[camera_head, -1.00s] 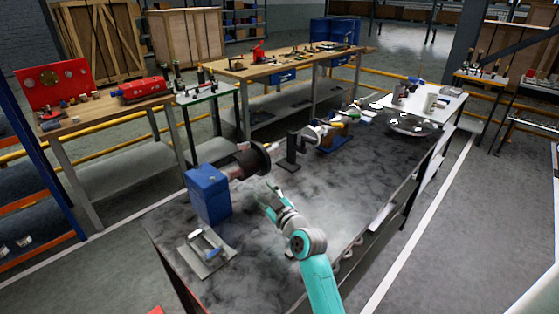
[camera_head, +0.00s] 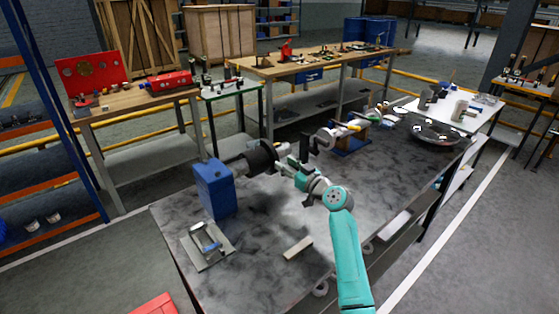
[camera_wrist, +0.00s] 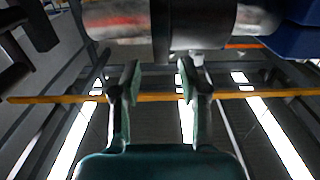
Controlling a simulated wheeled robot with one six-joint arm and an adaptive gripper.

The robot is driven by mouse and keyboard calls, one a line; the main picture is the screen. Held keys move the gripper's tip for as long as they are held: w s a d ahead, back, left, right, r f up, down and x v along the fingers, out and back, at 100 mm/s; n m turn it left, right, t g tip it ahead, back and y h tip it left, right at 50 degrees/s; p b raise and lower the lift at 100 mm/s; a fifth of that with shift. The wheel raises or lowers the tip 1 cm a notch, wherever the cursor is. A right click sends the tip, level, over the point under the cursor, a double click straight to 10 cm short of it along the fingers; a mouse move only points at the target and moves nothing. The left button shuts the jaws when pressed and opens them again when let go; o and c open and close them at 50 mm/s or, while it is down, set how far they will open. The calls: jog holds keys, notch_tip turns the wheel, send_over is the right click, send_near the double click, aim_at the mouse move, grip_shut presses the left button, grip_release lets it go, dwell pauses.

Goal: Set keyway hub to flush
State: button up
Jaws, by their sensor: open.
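The dark round hub (camera_head: 262,157) sits on a horizontal shaft (camera_head: 237,168) that comes out of a blue housing (camera_head: 214,188) on the dark bench. My gripper (camera_head: 283,167) is beside the hub on its right, and the arm partly covers that area. In the wrist view my gripper (camera_wrist: 155,78) has two separate fingers with nothing between them. A dark collar (camera_wrist: 193,25), likely the hub, crosses the top of that view just beyond the fingertips, with the silver shaft (camera_wrist: 257,18) beside it. I cannot tell whether the fingers touch it, or how the hub sits against the shaft end.
A dark upright stand (camera_head: 305,148) is close behind my gripper. A grey plate with a blue-handled tool (camera_head: 208,245) and a beige bar (camera_head: 298,248) lie on the bench (camera_head: 250,270). A round dark flange (camera_head: 436,132) lies at the far right end.

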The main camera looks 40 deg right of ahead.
aim_at(277, 158)
jog(key=shift+w+a, duration=0.1)
jog(key=shift+w, duration=2)
grip_shut()
